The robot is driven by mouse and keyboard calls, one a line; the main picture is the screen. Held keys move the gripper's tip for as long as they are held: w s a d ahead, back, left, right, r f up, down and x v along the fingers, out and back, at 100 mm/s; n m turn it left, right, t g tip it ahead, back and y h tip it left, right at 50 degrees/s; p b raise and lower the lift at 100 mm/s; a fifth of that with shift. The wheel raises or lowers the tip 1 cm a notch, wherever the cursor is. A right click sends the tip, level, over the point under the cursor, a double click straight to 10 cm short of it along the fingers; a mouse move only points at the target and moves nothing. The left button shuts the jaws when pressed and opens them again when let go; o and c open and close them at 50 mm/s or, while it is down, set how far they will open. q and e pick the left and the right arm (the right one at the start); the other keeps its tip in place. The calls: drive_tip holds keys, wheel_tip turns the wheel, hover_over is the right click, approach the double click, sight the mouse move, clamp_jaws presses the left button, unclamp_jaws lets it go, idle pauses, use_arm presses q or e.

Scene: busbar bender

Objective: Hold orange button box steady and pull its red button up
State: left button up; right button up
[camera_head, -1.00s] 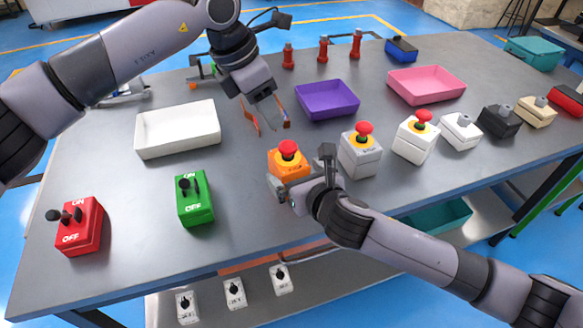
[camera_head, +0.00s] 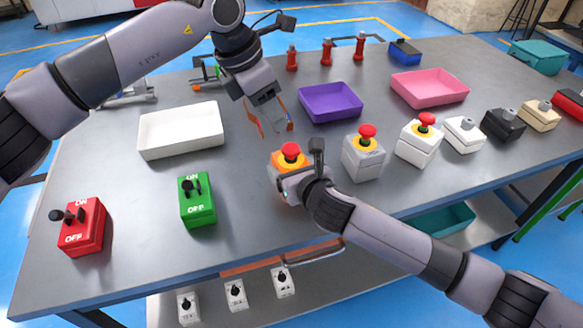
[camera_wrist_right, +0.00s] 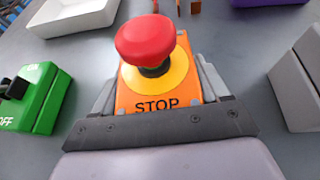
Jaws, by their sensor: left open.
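The orange button box (camera_head: 279,166) stands on the table with its red button (camera_head: 291,150) on top. In the right wrist view the orange box (camera_wrist_right: 127,97) shows a STOP label, a yellow ring and the red mushroom button (camera_wrist_right: 146,40). My right gripper (camera_head: 284,182) is at the near side of the box. Its grey fingers (camera_wrist_right: 158,90) lie along both sides of the box and appear closed on it; the contact faces are hidden. My left gripper (camera_head: 275,129) is open and empty, pointing down just behind and above the red button.
A grey button box (camera_head: 363,158) stands to the right, with a white one (camera_head: 418,145) beyond it. A green switch box (camera_head: 197,203) is to the left. A white tray (camera_head: 180,148) and a purple tray (camera_head: 331,116) lie behind.

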drive_tip(key=c, duration=0.4)
use_arm(q)
drive_tip(key=o, duration=0.4)
drive_tip(key=shift+c, duration=0.2)
drive_tip(key=shift+s+d+f, duration=0.1)
drive_tip(key=shift+d, duration=0.2)
drive_tip(key=s+d+r+n+g+h, duration=0.25)
drive_tip(key=s+d+h, duration=0.55)
drive_tip(key=d, duration=0.5)
wheel_tip(320, 180, up, 8)
drive_tip(key=s+r+n+t+h, duration=0.1)
drive_tip(key=n+t+h, duration=0.5)
drive_tip(key=n+h, duration=0.45)
drive_tip(key=w+a+f+n+t+y, duration=0.2)
drive_tip(key=a+n+t+y, duration=0.3)
drive_tip(key=n, duration=0.6)
drive_tip(key=w+a+f+n+t+y, duration=0.1)
drive_tip(key=a+f+n+t+y, duration=0.15)
drive_tip(key=n+t+y, duration=0.55)
drive_tip(key=s+a+f+n+g+y, duration=0.1)
drive_tip(key=a+f+n+g+y, duration=0.15)
drive_tip(key=a+f+n, duration=0.5)
drive_tip(key=n+g+y, duration=0.2)
drive_tip(key=n+g, duration=0.1)
drive_tip(key=n, duration=0.2)
approach(290, 149)
drive_tip(key=x, duration=0.7)
drive_tip(key=shift+w+f, duration=0.15)
drive_tip(key=shift+w, duration=0.2)
